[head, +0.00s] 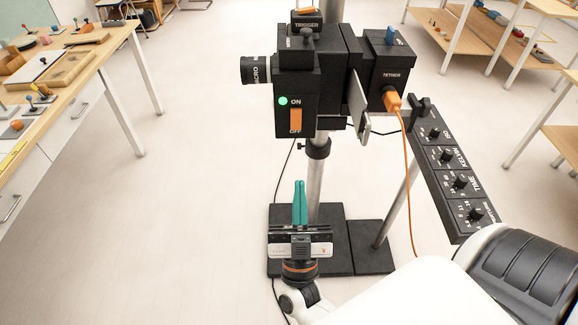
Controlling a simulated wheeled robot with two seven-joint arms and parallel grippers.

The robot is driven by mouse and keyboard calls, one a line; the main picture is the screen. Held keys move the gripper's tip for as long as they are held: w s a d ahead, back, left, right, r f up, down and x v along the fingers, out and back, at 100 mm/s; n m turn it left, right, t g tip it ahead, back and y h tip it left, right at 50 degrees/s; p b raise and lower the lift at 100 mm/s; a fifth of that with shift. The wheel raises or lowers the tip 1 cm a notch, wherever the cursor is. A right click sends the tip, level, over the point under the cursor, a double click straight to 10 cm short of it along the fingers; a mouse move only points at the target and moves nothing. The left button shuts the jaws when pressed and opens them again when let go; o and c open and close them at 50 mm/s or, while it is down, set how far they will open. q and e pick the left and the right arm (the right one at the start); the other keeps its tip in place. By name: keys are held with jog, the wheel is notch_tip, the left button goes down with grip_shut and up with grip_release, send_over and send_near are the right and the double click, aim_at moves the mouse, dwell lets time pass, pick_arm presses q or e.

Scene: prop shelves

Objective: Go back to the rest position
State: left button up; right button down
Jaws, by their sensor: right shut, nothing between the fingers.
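My right gripper (300,203) is in the lower middle of the head view. Its two teal fingers point up and lie together, with nothing between them. It is in front of the black base plate and below the black camera prop (296,95), apart from its body in the picture. The prop has a green light, an orange switch (295,120) near the ON and OFF labels, and a lens at its left. My left gripper is not in view.
A black dial panel (447,170) slopes at the right, near my right arm. An orange cable (408,170) hangs from the tether box (390,70). A wooden table (85,50) stands at the left, shelves (490,45) at the back right. The floor at centre left is clear.

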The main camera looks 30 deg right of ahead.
jog(key=w+a+f+n+g+y, duration=0.25)
jog(key=f+n+y, duration=0.35)
jog(key=f, duration=0.6)
jog(key=w+a+f+n+g+y, duration=0.2)
jog(key=w+a+f+n+y, duration=0.15)
jog(key=f+y, duration=0.65)
jog(key=s+a+f+g, duration=0.1)
jog(key=s+f+g, duration=0.25)
jog(key=f, duration=1.15)
jog(key=s+d+f+g, duration=0.1)
jog(key=s+f+g, duration=0.35)
jog(key=f, duration=0.35)
jog(key=s+d+f+g, duration=0.1)
jog(key=s+f+g, duration=0.2)
jog(key=s+f, duration=0.35)
jog(key=s+d+f+g, duration=0.3)
jog(key=s+f, duration=0.2)
jog(key=s, duration=0.4)
jog(key=s+d+f+g+h, duration=0.1)
jog(key=s+d+f+g, duration=0.3)
jog(key=s, duration=0.5)
jog(key=shift+s+d+f+m+h, duration=0.2)
jog(key=shift+f+m+h, duration=0.1)
jog(key=shift+f+m, duration=0.25)
jog(key=shift+f+g, duration=0.1)
jog(key=shift+g, duration=0.15)
